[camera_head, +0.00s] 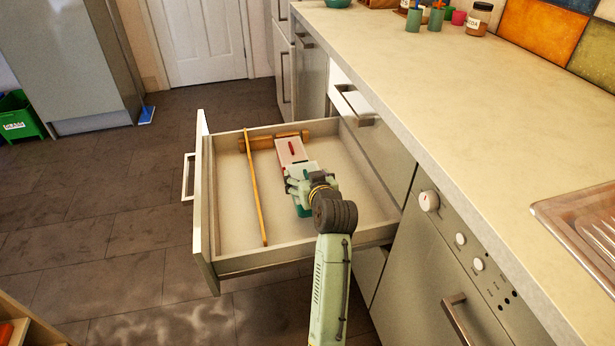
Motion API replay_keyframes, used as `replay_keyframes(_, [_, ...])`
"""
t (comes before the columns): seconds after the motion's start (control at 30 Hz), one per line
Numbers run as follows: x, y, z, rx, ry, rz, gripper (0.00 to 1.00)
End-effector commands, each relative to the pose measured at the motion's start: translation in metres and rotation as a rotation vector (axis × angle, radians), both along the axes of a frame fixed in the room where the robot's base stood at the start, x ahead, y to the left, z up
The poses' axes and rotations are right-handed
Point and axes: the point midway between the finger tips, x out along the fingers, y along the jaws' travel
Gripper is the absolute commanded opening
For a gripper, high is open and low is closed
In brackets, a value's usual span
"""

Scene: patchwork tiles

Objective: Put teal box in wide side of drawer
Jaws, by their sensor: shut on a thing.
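The drawer (350,183) is pulled open, and a thin wooden divider (256,195) splits it into a narrow side by the front panel and a wide side towards the cabinet. My gripper (299,188) is over the wide side, right of the divider, pointing down. It is shut on the teal box (303,211), which shows only as a small teal patch beneath it. The gripper and wrist hide most of the box, and I cannot tell whether it touches the drawer floor.
A pale box with red marks (291,151) lies in the wide side just beyond my gripper. A wooden rolling pin (262,142) lies at the drawer's far end. The drawer floor is bare right of my gripper. The countertop (440,90) edge runs along the right.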

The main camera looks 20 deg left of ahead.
Motion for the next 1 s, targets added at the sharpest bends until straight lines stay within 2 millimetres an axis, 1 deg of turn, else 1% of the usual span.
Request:
replay_keyframes(0.4, [0.0,0.0,-0.012,0.001,-0.002,-0.001,0.32])
replay_keyframes(0.5, [0.0,0.0,-0.011,0.001,-0.002,-0.001,0.32])
replay_keyframes(0.53, [0.0,0.0,-0.012,0.0,-0.001,-0.001,0.78])
replay_keyframes(0.8, [0.0,0.0,-0.012,0.0,0.0,-0.001,0.96])
replay_keyframes(1.0, [0.0,0.0,-0.012,0.0,0.0,-0.001,0.96])
